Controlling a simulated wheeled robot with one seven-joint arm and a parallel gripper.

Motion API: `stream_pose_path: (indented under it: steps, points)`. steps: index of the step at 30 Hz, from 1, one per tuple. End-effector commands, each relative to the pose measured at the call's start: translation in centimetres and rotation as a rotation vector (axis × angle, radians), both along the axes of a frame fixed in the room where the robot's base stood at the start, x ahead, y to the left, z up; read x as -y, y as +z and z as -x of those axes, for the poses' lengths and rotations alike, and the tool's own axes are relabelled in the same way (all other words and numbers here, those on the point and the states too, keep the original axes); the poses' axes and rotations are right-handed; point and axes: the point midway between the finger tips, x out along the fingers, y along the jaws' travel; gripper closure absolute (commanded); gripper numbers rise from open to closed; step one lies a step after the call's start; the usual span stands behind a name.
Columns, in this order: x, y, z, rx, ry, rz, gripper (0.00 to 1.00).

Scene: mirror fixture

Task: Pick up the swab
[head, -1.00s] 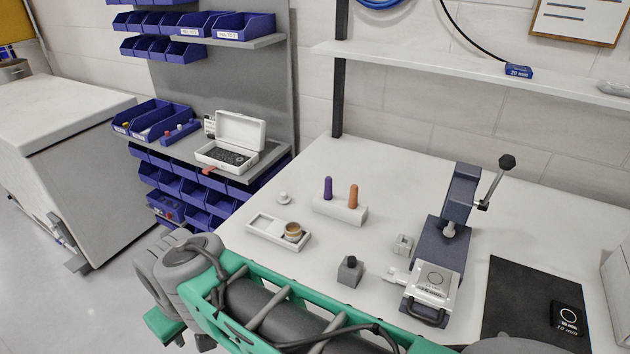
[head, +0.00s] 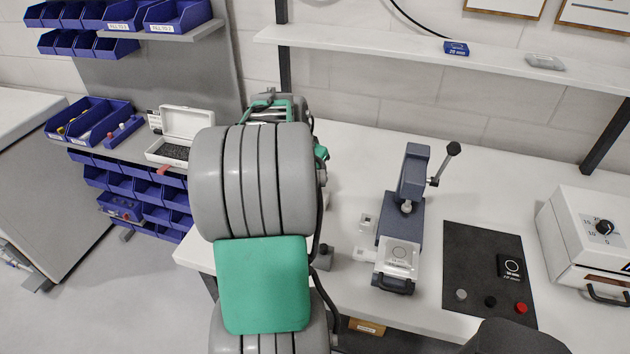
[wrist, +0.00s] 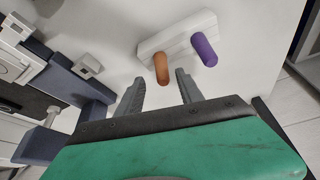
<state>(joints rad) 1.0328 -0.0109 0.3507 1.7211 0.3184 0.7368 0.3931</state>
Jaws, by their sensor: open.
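In the wrist view a white block (wrist: 178,38) stands on the table with two short rounded pegs in it, one orange (wrist: 162,68) and one purple (wrist: 203,50). I cannot tell whether either is the swab; nothing else in view is clearly one. My gripper (wrist: 160,84) is open and empty. Its two fingers point toward the block, with the orange peg's end just beyond the gap between the tips and the purple peg off to the right. In the head view my arm hides the block, the pegs and the fingers.
A dark press (head: 405,205) with a lever stands on the white table (head: 350,290), near a small grey block (head: 326,258). A black mat (head: 470,262) with buttons and a white box (head: 590,240) are at the right. A shelf (head: 400,48) runs along the wall.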

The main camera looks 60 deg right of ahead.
Motion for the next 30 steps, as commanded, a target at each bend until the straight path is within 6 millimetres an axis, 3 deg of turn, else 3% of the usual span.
stream_pose_path:
  steps: [9, 17, 30]
  points:
    - [1.7, -4.7, -0.2, -0.001, 0.003, -0.002, 0.56]
    - [1.9, -5.3, -0.2, 0.000, 0.004, 0.000, 0.56]
    - [1.9, -5.3, -0.2, 0.001, 0.005, 0.000, 0.91]
